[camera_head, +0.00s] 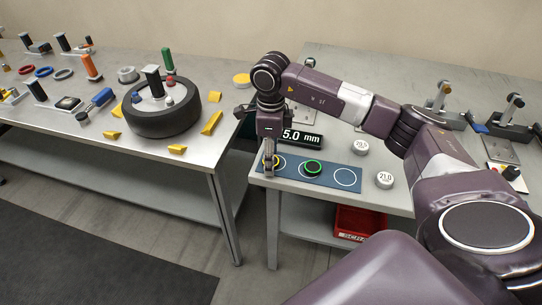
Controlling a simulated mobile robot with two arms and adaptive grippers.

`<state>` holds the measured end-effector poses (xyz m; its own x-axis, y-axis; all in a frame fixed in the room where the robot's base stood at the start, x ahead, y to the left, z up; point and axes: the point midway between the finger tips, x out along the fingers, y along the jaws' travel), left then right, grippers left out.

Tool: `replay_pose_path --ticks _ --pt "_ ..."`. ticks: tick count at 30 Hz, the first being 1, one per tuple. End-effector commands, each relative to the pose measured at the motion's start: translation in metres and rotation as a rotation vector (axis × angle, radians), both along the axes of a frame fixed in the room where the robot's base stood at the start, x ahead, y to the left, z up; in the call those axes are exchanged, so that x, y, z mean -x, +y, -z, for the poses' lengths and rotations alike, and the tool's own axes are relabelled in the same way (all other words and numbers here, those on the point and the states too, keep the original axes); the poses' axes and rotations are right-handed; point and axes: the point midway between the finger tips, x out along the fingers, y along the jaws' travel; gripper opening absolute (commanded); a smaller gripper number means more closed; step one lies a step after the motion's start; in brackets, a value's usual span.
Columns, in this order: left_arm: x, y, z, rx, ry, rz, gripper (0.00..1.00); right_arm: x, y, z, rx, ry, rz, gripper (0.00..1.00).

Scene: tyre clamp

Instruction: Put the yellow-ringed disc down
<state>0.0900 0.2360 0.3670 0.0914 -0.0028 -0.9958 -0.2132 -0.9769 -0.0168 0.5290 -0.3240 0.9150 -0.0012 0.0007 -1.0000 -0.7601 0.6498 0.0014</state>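A blue mat (324,175) on the right-hand bench carries a row of three ring marks. The left one is a yellow ring (281,162), partly hidden by my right gripper. In the middle a dark disc (312,168) sits inside a green ring. The right one is an empty white ring (345,177). My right gripper (269,172) points down at the yellow ring. Its fingers appear close together, and I cannot tell whether they hold a disc. My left gripper is out of view.
A display reading "5.0 mm" (303,138) stands behind the mat, partly covered by my arm. White discs (385,180) (361,147) lie to its right. A red bin (357,222) sits below. The left table (200,160) holds a tyre (162,119) and yellow wedges (211,123).

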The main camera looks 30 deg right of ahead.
Motion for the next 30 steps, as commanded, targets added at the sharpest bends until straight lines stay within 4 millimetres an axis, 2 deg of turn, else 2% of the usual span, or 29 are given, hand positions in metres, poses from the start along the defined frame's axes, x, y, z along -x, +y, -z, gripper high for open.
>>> replay_pose_path --ticks 8,9,11,21,24,30 --pt "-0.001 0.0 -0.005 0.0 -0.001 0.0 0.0 0.0 0.0 -0.006 0.0 0.0 0.0 0.52" --pt "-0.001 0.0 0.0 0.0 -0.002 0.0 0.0 -0.001 0.0 -0.009 0.0 -0.003 0.0 0.52" --pt "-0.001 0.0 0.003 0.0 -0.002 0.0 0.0 -0.002 0.0 -0.018 0.0 -0.005 0.0 0.52" --pt "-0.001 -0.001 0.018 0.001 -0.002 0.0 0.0 -0.002 0.0 -0.091 0.0 -0.006 0.0 0.52" --pt "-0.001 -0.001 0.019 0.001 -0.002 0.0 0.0 -0.001 0.0 -0.107 -0.001 -0.003 0.0 0.52" --pt "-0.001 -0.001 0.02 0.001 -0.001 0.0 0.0 -0.001 0.0 -0.122 -0.001 -0.001 0.0 0.52"
